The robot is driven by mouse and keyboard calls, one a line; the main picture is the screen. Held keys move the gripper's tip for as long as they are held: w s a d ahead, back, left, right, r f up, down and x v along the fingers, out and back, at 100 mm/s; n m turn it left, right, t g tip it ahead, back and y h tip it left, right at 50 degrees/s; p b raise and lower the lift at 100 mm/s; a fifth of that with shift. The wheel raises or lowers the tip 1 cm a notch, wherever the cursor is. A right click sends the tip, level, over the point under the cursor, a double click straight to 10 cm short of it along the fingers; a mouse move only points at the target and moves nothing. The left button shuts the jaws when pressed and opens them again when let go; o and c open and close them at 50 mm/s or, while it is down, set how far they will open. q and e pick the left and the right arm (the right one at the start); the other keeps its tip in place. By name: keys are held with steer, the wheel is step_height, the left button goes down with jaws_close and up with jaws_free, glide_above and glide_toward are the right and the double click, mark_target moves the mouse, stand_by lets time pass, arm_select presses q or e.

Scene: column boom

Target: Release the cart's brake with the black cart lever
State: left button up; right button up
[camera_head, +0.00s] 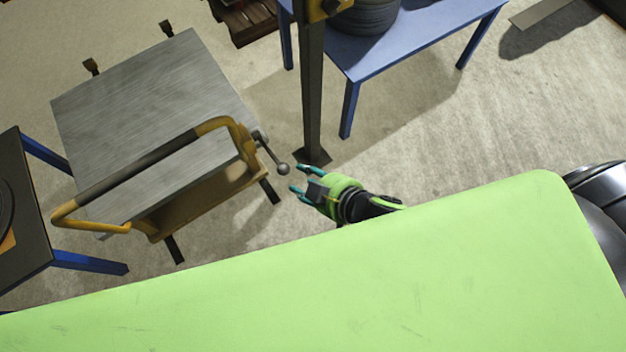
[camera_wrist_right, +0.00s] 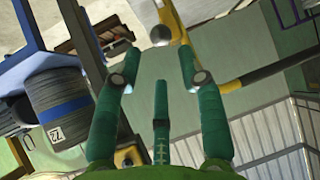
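The cart (camera_head: 150,105) has a grey flat top and a yellow push handle (camera_head: 215,124) with a dark grip. The cart lever (camera_head: 271,153) is a thin dark rod at the cart's right corner, angled down to a grey ball knob (camera_head: 283,168). My right gripper (camera_head: 298,178) is just right of the knob, fingers apart and pointing at it. In the right wrist view, the knob (camera_wrist_right: 160,35) shows between and beyond the open fingertips (camera_wrist_right: 158,58); contact is not visible. My left gripper is not in view.
A dark post (camera_head: 312,90) stands just behind my right gripper. A blue table (camera_head: 415,40) with a tyre (camera_head: 364,17) is at the upper right. Another dark-topped table (camera_head: 25,215) stands left of the cart. Open concrete floor lies at right.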

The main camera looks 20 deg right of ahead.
steer(key=shift+v, duration=1.2)
